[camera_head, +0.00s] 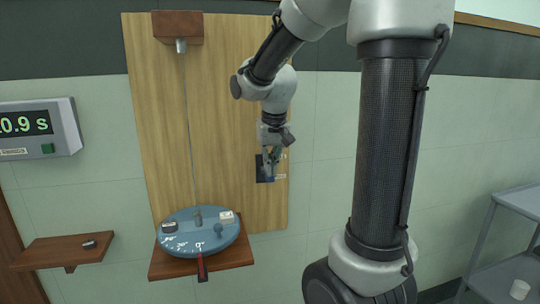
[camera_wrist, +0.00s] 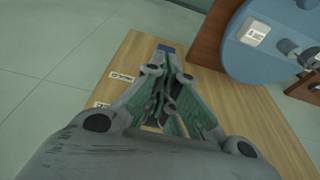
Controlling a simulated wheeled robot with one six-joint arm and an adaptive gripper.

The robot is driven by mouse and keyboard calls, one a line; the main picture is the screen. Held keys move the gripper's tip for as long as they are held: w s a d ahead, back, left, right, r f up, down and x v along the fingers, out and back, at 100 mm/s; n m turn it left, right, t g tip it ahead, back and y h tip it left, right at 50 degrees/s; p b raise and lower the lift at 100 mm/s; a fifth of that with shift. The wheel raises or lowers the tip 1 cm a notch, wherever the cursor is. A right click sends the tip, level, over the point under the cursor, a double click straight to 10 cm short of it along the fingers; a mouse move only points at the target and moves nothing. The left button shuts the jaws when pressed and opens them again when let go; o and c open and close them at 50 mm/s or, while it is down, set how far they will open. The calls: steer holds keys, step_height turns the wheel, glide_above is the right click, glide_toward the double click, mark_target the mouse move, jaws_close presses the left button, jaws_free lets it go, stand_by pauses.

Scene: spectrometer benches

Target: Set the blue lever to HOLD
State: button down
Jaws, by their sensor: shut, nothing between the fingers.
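My gripper (camera_head: 270,172) is shut and empty, in front of a small dark plate (camera_head: 262,170) on the right edge of the wooden board. In the wrist view my gripper (camera_wrist: 166,100) points along the board with its fingers together. A small blue piece (camera_wrist: 167,48), likely part of the blue lever, shows just beyond the fingers. The rest of the lever is hidden behind the gripper, and I cannot tell its setting or whether I touch it. Two white labels (camera_wrist: 121,78) lie to the left of the fingers; their text is too small to read.
A timer (camera_head: 40,128) hangs on the wall above a small wooden shelf (camera_head: 65,250). A grey cart (camera_head: 515,205) stands at right.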

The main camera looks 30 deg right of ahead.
steer(key=shift+s+a+f, duration=0.1)
steer(key=shift+s+f, duration=0.15)
steer(key=shift+f, duration=0.35)
steer(key=shift+s+a+f, duration=0.1)
steer(key=shift+s+f, duration=0.15)
steer(key=shift+f, duration=0.3)
steer(key=shift+r, duration=0.2)
steer(key=shift+r, duration=0.65)
